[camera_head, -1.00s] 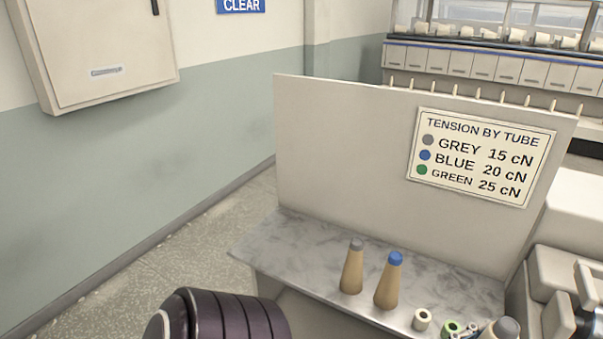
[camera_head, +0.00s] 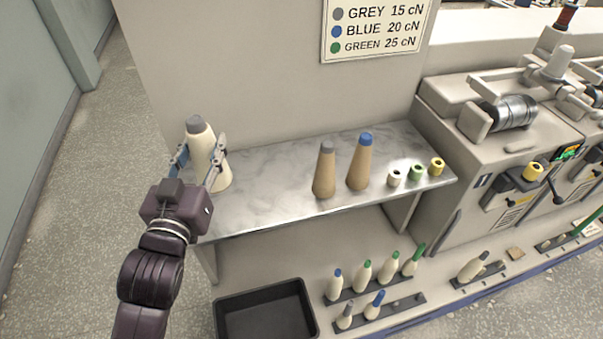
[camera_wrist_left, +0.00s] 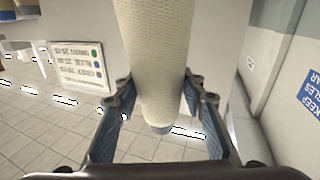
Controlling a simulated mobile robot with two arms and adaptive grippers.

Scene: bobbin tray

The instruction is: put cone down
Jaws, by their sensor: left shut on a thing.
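My left gripper (camera_head: 201,154) is shut on a cream yarn cone (camera_head: 217,177) with a grey tip. It holds the cone upright at the left end of the marble-topped shelf (camera_head: 260,185). I cannot tell whether the cone's base touches the top. In the left wrist view the cone (camera_wrist_left: 160,50) sits between the two blue-padded fingers, its grey tip towards the bottom of the picture. My right gripper is in no view.
A tan grey-tipped cone (camera_head: 325,172) and a tan blue-tipped cone (camera_head: 360,165) stand mid-shelf, with small rings (camera_head: 416,172) to their right. A panel with a tension sign (camera_head: 375,28) rises behind. A black bin (camera_head: 265,312) and pegged bobbins stand below. Marble between the held cone and tan cones is clear.

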